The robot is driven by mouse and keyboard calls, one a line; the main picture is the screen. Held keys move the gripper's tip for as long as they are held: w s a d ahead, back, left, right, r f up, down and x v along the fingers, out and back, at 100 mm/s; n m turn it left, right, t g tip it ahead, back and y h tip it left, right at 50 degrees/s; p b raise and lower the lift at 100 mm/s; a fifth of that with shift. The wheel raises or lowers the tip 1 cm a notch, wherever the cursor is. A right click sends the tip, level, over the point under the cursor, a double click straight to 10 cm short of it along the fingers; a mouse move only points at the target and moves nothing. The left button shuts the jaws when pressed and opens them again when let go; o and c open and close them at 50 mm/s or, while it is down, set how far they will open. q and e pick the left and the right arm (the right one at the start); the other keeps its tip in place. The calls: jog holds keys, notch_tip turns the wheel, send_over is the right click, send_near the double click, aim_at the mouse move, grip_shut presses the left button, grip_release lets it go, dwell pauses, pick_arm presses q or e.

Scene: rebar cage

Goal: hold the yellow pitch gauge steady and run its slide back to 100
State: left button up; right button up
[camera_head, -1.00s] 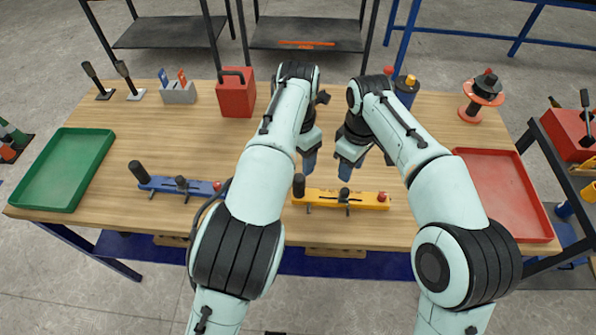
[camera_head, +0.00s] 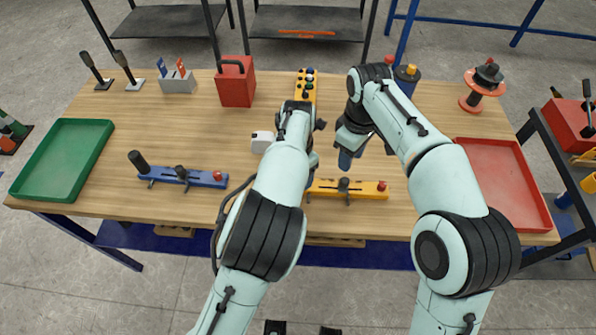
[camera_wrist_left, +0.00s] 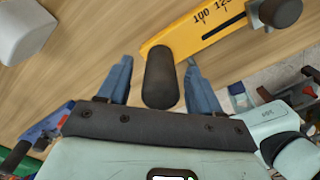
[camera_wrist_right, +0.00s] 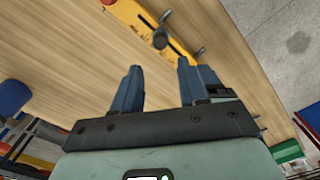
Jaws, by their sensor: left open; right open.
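The yellow pitch gauge (camera_head: 366,189) lies on the wooden table, its left end hidden by my left arm in the head view. In the left wrist view the gauge (camera_wrist_left: 200,38) shows the mark 100 and part of another mark. Its black end post (camera_wrist_left: 160,80) stands between the fingers of my open left gripper (camera_wrist_left: 158,82). The dark slide knob (camera_wrist_left: 280,10) is to the right, past the 100 mark. My right gripper (camera_head: 348,160) is open and empty above the table behind the gauge. The right wrist view shows the slide knob (camera_wrist_right: 160,38) ahead of its fingers.
A similar blue gauge (camera_head: 200,177) lies left of my left arm. A green tray (camera_head: 96,140) is at the far left and a red tray (camera_head: 484,150) at the right. A white block (camera_head: 262,142) and a yellow pendant (camera_head: 306,86) stand behind my left arm.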

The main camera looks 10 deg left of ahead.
pick_arm(q)
grip_shut()
pick_arm(e)
jog(key=shift+o, duration=0.9)
jog(key=m+t+y, duration=0.3)
jog(key=m+y, duration=1)
jog(key=m, duration=1.9)
send_near(347, 180)
jog(key=x, duration=1)
jog(key=shift+a+f, duration=0.1)
jog(key=shift+a, duration=0.2)
